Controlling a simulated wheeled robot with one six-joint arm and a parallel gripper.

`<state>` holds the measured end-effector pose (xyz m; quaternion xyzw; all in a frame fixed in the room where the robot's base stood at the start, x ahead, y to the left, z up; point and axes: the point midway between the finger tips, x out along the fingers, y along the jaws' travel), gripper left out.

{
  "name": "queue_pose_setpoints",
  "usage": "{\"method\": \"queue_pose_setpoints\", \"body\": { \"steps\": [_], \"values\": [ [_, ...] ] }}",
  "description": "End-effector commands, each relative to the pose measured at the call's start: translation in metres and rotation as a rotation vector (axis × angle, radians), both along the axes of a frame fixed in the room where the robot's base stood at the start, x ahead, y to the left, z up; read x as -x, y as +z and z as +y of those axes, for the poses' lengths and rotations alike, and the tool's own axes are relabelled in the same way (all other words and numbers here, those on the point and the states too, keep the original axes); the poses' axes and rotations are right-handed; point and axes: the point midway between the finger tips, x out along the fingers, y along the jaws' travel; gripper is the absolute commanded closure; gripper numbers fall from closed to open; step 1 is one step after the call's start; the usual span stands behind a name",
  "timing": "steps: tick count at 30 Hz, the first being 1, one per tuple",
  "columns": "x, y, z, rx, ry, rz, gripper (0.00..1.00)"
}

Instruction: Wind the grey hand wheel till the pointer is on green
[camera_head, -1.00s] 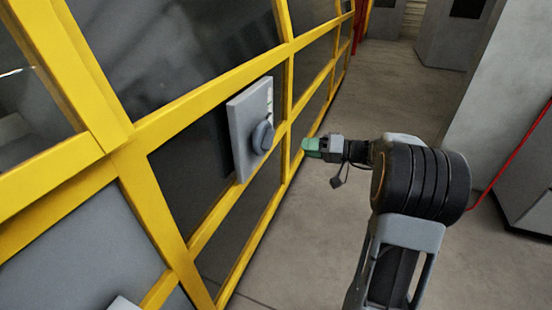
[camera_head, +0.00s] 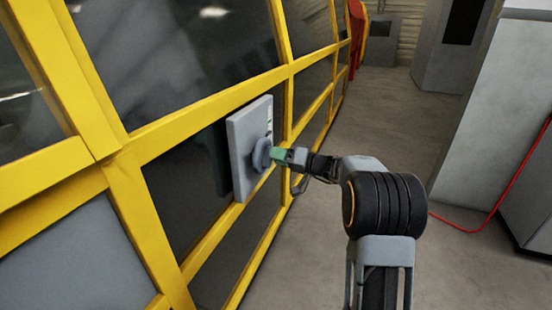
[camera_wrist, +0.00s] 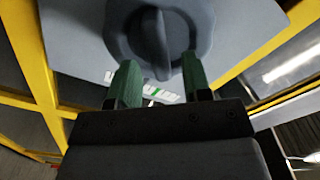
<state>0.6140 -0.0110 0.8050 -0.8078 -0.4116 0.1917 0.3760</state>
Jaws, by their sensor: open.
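The grey hand wheel (camera_head: 261,154) is on a light grey panel (camera_head: 243,135) fixed to the yellow-framed machine. In the wrist view the wheel (camera_wrist: 160,30) fills the top middle, with a raised bar across its face. My gripper (camera_head: 275,154) has green fingers and is at the wheel's face. In the wrist view my gripper (camera_wrist: 160,75) is open, one finger on each side below the bar, with nothing between them. I cannot tell if the fingers touch the wheel.
The yellow frame (camera_head: 200,105) with dark panes runs along the left. A grey cabinet (camera_head: 490,110) stands at the right, with a red cable (camera_head: 470,230) by it. The floor (camera_head: 370,130) between is clear.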

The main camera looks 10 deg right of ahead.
Motion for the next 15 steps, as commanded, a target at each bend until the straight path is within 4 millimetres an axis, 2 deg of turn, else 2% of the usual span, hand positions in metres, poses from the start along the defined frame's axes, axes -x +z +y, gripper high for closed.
{"method": "queue_pose_setpoints", "body": {
  "steps": [6,15],
  "values": [
    [-0.0060,-0.0001,0.0087,-0.002,0.001,0.001,0.55],
    [-0.0066,0.0000,0.0093,-0.001,0.000,0.001,0.56]
  ]
}}
